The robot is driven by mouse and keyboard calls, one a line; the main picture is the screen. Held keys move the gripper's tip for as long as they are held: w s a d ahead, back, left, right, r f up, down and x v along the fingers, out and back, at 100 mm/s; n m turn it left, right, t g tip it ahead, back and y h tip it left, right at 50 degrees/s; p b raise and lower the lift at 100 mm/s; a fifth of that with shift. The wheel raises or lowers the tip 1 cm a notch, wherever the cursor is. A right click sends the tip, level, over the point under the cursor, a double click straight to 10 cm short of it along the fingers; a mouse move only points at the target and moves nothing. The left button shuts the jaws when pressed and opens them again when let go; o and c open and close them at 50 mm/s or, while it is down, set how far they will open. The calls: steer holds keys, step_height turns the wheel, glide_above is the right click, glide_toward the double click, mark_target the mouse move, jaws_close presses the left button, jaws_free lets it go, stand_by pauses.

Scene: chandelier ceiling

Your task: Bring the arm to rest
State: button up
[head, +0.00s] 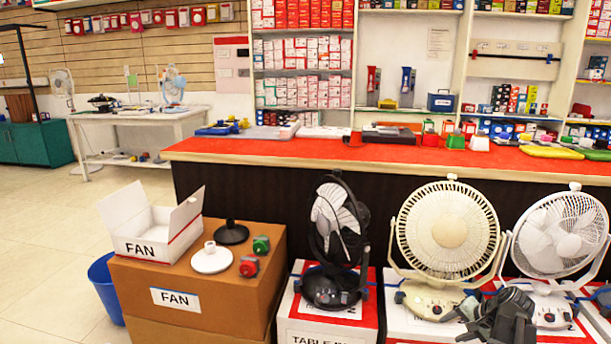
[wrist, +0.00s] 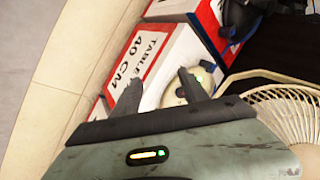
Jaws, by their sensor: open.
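My gripper (head: 497,310) shows at the lower right of the head view, in front of the cream fan (head: 447,232) and the white fan (head: 558,238). In the wrist view its two fingers (wrist: 160,88) stand apart with nothing held between them. Beyond the fingers are a white and red box marked TABLE 40 CM (wrist: 145,60) and a round cream fan base (wrist: 207,82). A cream fan grille (wrist: 280,115) is close to the right of the gripper. I cannot tell whether it touches.
A black fan (head: 335,245) stands on a box left of the cream fan. A cardboard box (head: 200,325) holds an open FAN carton (head: 150,247) and small parts. A red-topped counter (head: 300,151) runs behind. Tiled floor (head: 60,260) is clear at left, beside a blue bin (head: 105,290).

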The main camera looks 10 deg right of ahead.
steer(key=w+a+r+n+g+y+p, duration=0.1)
steer(key=w+a+n, duration=0.3)
steer(key=a, duration=1)
steer(key=w+a+n+g+y+p, duration=0.15)
steer(key=w+a, duration=0.45)
steer(key=a, duration=0.7)
steer(key=s+a+n+g+h+p, duration=0.1)
steer(key=s+a+n+g, duration=0.15)
steer(key=a, duration=0.65)
steer(key=s+a+n+g+h, duration=0.15)
steer(key=s+a+n, duration=0.25)
steer(key=a, duration=0.4)
steer(key=s+d+f+h, duration=0.1)
steer(key=s+d+h, duration=0.1)
steer(key=s+d, duration=0.1)
step_height(320, 180, up, 38)
steer(key=p, duration=3.8)
steer(key=shift+w, duration=0.1)
